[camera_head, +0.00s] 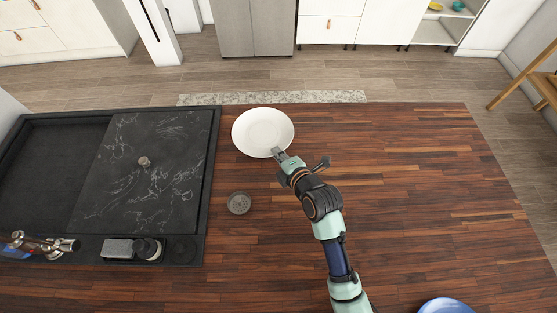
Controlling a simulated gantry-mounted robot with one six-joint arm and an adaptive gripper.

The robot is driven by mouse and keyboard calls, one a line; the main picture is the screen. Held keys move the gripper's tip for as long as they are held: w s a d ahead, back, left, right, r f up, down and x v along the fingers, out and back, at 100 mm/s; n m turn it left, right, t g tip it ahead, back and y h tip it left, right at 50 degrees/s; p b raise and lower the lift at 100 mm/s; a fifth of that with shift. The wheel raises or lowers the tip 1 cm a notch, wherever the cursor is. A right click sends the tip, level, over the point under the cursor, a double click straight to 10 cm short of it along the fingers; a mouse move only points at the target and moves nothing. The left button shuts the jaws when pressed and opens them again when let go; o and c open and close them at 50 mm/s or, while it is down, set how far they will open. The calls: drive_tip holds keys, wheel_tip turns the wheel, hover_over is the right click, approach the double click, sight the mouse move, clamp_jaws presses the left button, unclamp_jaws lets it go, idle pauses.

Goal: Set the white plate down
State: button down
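The white plate (262,131) is near the far edge of the wooden counter, right of the black sink unit. It looks roughly level. My gripper (279,153) is at the plate's near right rim, and its tips overlap the rim in this view. I cannot tell whether the fingers are closed on the rim, or whether the plate rests on the wood or is held just above it.
The wooden counter (420,180) is bare to the right of my arm. A small grey round drain piece (239,203) lies left of my arm. The black sink unit (212,165) has a marbled cover (150,185). A blue dish (446,306) shows at the bottom edge.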

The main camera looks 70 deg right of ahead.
sight(279, 166)
drive_tip(key=shift+f, duration=1.8)
drive_tip(key=shift+f, duration=0.1)
drive_tip(key=c, duration=1.6)
unclamp_jaws()
drive_tip(key=shift+s+a+r, duration=0.2)
drive_tip(key=shift+s, duration=0.05)
drive_tip(key=v, duration=1.1)
drive_tip(key=shift+s+a+r+b, duration=0.1)
drive_tip(key=shift+a+r+b, duration=0.05)
drive_tip(key=shift+b, duration=0.2)
